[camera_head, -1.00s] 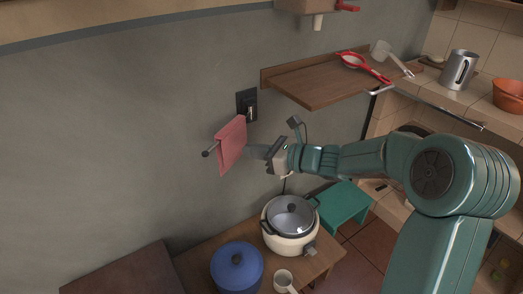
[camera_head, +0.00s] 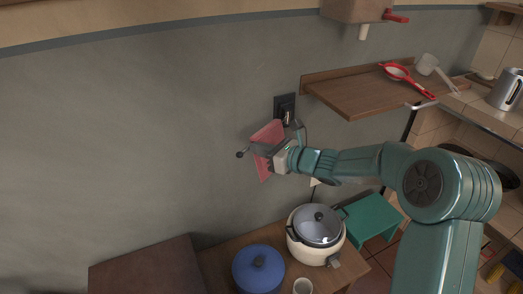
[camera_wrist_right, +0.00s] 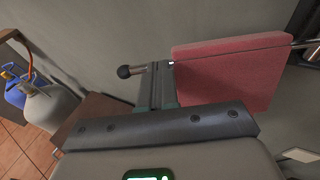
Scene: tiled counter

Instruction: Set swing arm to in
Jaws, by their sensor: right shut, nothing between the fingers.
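The swing arm is a thin wall-mounted rod with a dark ball tip (camera_head: 240,154), standing out from the grey wall below a black wall plate. A pink towel (camera_head: 268,133) hangs over it. In the wrist view the ball tip (camera_wrist_right: 124,72) is left of my fingers, and the towel (camera_wrist_right: 228,75) and a bit of rod (camera_wrist_right: 304,44) are to the right. My right gripper (camera_head: 262,150) is shut and empty, close to the rod between the tip and the towel. I cannot tell whether it touches the rod. My left gripper is not in view.
A wooden shelf (camera_head: 365,100) holding a red strainer (camera_head: 400,76) is on the wall to the right. Below are a white cooker (camera_head: 316,250), a blue pot (camera_head: 258,272) and a green stool (camera_head: 372,218). The wall to the left is clear.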

